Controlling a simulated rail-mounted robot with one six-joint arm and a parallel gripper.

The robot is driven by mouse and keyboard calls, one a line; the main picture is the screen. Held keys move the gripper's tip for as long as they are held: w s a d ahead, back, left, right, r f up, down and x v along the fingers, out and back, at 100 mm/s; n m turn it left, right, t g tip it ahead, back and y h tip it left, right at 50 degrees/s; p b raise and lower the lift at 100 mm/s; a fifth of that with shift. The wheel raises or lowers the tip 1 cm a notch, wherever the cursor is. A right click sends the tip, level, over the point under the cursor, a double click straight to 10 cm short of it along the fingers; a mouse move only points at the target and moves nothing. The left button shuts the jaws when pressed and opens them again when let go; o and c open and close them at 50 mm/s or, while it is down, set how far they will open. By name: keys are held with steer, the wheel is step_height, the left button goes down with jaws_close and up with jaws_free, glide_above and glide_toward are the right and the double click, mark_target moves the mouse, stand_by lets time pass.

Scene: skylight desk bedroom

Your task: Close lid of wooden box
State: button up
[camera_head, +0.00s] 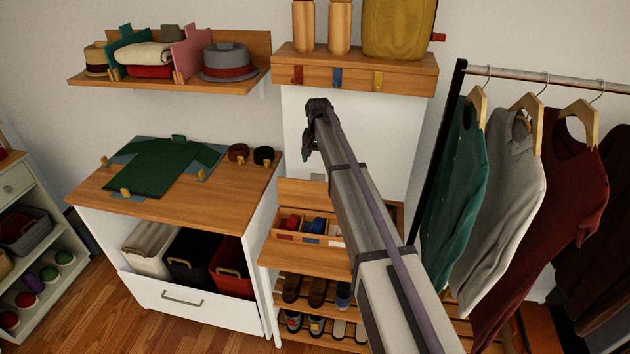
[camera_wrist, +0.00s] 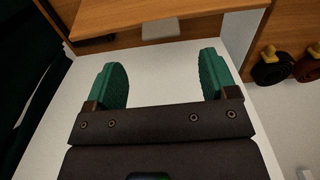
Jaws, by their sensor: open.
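The wooden box (camera_head: 300,238) stands on the low shelf unit in the middle, with red and blue things in its compartments. Its wooden lid (camera_head: 304,194) is raised, tilted up at the back of the box. A small grey tab (camera_head: 317,178) shows at the lid's top edge. My gripper (camera_head: 306,154) is above and behind the lid, in front of the white panel, apart from the box. In the wrist view my gripper (camera_wrist: 166,82) is open and empty between its green pads. A wooden board with a pale grey tab (camera_wrist: 161,29) lies beyond it, seemingly the lid. My arm hides the box's right side.
A white cabinet (camera_head: 90,232) with a green garment (camera_head: 160,165) and rolled belts (camera_head: 263,155) stands left. A hook shelf (camera_head: 350,75) is above my gripper. Hanging clothes (camera_head: 510,190) are close on the right. Shoes (camera_head: 316,292) sit on racks below the box.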

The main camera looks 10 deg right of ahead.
mark_target(318, 175)
step_height(318, 175, down, 8)
steer(key=b, duration=0.5)
steer(key=shift+r+b, duration=0.25)
steer(key=shift+b, duration=0.1)
steer(key=shift+r, duration=0.2)
steer(key=c, duration=1.3)
steer(key=shift+s, duration=0.15)
